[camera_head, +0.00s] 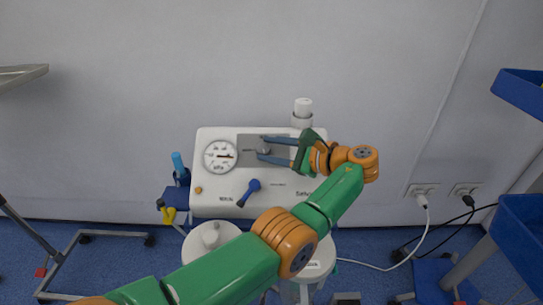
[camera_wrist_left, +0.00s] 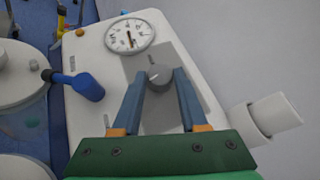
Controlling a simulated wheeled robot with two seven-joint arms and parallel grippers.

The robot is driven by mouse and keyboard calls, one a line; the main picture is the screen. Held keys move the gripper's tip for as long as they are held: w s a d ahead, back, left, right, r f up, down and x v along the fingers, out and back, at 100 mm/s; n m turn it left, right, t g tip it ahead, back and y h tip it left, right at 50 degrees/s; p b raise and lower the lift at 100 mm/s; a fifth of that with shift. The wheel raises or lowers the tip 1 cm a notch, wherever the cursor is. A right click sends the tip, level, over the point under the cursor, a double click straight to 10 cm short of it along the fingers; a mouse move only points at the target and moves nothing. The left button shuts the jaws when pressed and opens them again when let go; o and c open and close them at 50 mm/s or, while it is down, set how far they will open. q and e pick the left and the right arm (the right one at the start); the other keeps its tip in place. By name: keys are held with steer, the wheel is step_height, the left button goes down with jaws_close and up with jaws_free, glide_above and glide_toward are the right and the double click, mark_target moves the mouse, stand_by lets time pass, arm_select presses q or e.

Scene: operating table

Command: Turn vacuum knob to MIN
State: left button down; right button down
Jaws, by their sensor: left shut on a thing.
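The vacuum knob (camera_wrist_left: 159,75) is a round grey knob on a grey plate on the white suction unit (camera_head: 224,185). It also shows in the head view (camera_head: 263,148), partly covered by the gripper. My left gripper (camera_head: 262,147) reaches in from the right side of the knob. Its two blue fingers (camera_wrist_left: 160,84) are closed on the knob's sides, one on each side. A round kPa gauge (camera_head: 220,156) sits to the left of the knob. The labels around the knob are too small to read. My right gripper is not in view.
A blue lever (camera_head: 249,192) sticks out of the panel below the knob. A white cylinder (camera_head: 302,113) stands at the unit's upper right. White-lidded canisters (camera_head: 208,240) stand in front. Blue bins (camera_head: 520,90) are at the far right.

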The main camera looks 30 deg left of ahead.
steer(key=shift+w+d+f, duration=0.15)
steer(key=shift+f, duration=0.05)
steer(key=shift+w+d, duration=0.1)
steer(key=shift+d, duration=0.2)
arm_select(q)
steer(key=shift+c, duration=2.4)
jaws_free()
steer(key=shift+a, duration=0.1)
steer(key=shift+o, duration=0.2)
steer(key=shift+f, duration=0.1)
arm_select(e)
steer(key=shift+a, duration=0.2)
